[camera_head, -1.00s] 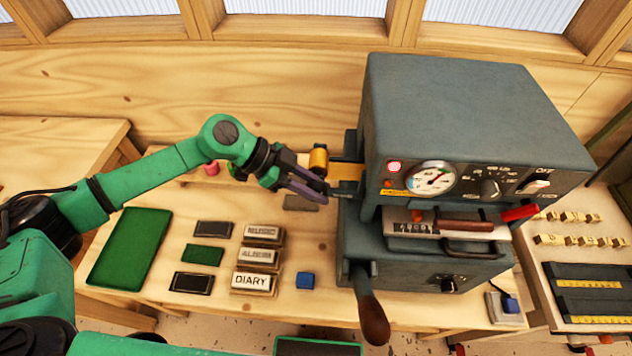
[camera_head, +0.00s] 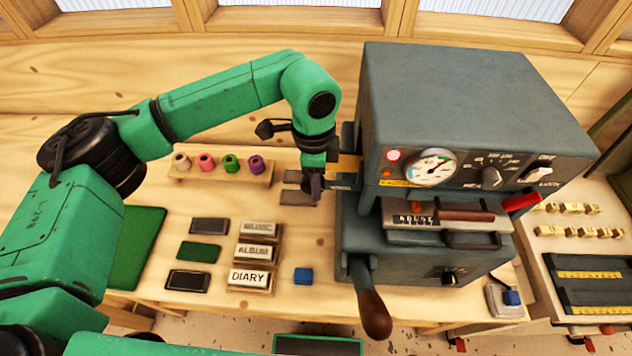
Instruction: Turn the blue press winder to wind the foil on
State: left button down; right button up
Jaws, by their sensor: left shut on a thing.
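The grey foil press (camera_head: 460,100) stands right of centre, with a dial and a wooden-handled lever on its front. My left gripper (camera_head: 315,190) is at the press's left side, pointing down. It is shut at a small blue-grey part, the winder (camera_head: 344,180), which sticks out of the press. The jaws and my wrist hide most of the winder, so its angle cannot be told. A strip of gold foil (camera_head: 349,165) shows just behind it. The gold roll is hidden behind my wrist. My right gripper is not in view.
A wooden rack (camera_head: 222,177) with several coloured foil rolls stands to the left. Title blocks (camera_head: 250,278), dark and green pads and a blue cube (camera_head: 303,275) lie in front. The press lever (camera_head: 372,312) juts out toward the front edge.

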pick_arm(q)
jog(key=shift+f+y, duration=0.1)
jog(key=shift+y, duration=0.3)
jog(key=c, duration=0.6)
grip_release()
jog(key=shift+c, duration=0.2)
jog(key=r+b, duration=0.1)
jog(key=r, duration=0.2)
jog(key=r+b, duration=0.2)
jog(key=r, duration=0.1)
jog(key=r+b, duration=0.1)
jog(key=r, duration=0.1)
jog(key=shift+d+r, duration=0.3)
jog(key=shift+r, duration=0.1)
notch_tip(320, 180, up, 6)
jog(key=shift+f+b, duration=0.1)
jog(key=shift+b, duration=0.35)
